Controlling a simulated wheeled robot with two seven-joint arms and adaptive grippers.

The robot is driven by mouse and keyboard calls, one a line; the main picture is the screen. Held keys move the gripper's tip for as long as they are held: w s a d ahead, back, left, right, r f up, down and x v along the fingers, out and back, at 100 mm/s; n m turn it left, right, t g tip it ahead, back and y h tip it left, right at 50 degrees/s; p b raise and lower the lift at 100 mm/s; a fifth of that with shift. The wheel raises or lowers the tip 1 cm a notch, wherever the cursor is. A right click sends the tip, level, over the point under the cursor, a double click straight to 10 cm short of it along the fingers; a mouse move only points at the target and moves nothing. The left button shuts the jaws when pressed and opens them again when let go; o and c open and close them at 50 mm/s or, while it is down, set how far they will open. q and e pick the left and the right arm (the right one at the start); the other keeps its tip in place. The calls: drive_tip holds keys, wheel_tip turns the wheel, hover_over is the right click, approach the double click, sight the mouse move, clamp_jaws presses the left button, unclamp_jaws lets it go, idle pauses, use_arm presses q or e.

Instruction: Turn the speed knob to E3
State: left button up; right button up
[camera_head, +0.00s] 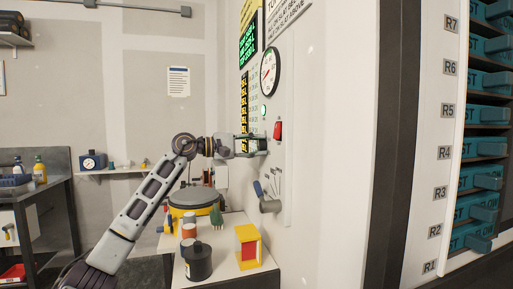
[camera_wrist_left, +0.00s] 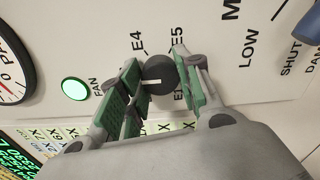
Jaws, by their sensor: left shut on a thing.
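The speed knob (camera_wrist_left: 160,70) is a dark round dial on the white panel, with a white pointer line. In the wrist view the line lies roughly level across the knob; the label at its left end is hidden behind a finger. Labels E4 and E5 show above the knob, and a partly covered one below right looks like E1. My left gripper (camera_wrist_left: 155,84) has its green-padded fingers on both sides of the knob, shut on it. My right gripper is not in view.
A green lamp (camera_wrist_left: 75,89), labelled FAN, and a gauge (camera_wrist_left: 12,72) are left of the knob in the wrist view. A red switch (camera_head: 278,130) and a lever (camera_head: 268,203) are nearby on the panel. A black jar (camera_head: 197,262) stands on the bench below.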

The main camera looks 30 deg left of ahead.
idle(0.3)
use_arm(q)
drive_tip(key=o, duration=1)
drive_tip(key=shift+o, duration=0.2)
drive_tip(key=v, duration=1.2)
idle(1.0)
